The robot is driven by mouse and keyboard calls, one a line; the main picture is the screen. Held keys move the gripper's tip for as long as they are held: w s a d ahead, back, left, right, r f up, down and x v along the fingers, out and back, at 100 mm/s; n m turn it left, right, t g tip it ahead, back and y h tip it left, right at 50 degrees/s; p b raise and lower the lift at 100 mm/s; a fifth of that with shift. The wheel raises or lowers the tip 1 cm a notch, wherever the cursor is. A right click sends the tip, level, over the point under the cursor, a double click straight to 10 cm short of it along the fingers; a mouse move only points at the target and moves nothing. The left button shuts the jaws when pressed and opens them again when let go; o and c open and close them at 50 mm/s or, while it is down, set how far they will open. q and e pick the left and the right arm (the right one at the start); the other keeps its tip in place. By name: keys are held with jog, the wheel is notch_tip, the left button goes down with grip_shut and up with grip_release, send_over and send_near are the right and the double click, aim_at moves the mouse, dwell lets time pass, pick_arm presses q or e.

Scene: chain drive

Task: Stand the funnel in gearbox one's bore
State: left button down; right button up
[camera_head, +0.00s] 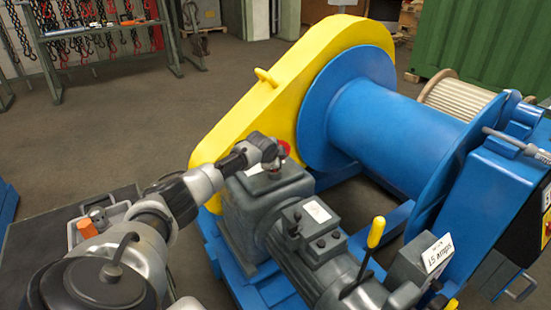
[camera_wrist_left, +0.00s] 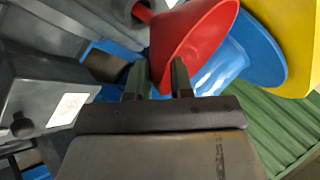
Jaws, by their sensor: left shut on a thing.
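The red funnel (camera_head: 285,146) shows only in part in the head view, behind my left gripper (camera_head: 272,160). In the left wrist view the red cone of the funnel (camera_wrist_left: 200,40) is large, and my left gripper (camera_wrist_left: 158,82) is shut on it. The grey gearbox (camera_head: 262,205) stands below the gripper on the blue frame. The funnel is over or at the gearbox's top; I cannot tell whether it touches. The bore is hidden. My right gripper is not in view.
A yellow guard (camera_head: 300,75) and a blue winch drum (camera_head: 390,110) stand behind and right of the gearbox. A motor with a yellow-handled lever (camera_head: 376,232) is in front. A dark tray table (camera_head: 45,235) is at left.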

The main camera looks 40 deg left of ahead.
pick_arm(q)
jog(key=shift+f, duration=0.15)
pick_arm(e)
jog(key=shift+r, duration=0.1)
pick_arm(q)
jog(key=shift+f, duration=0.1)
jog(key=c, duration=0.9)
grip_release()
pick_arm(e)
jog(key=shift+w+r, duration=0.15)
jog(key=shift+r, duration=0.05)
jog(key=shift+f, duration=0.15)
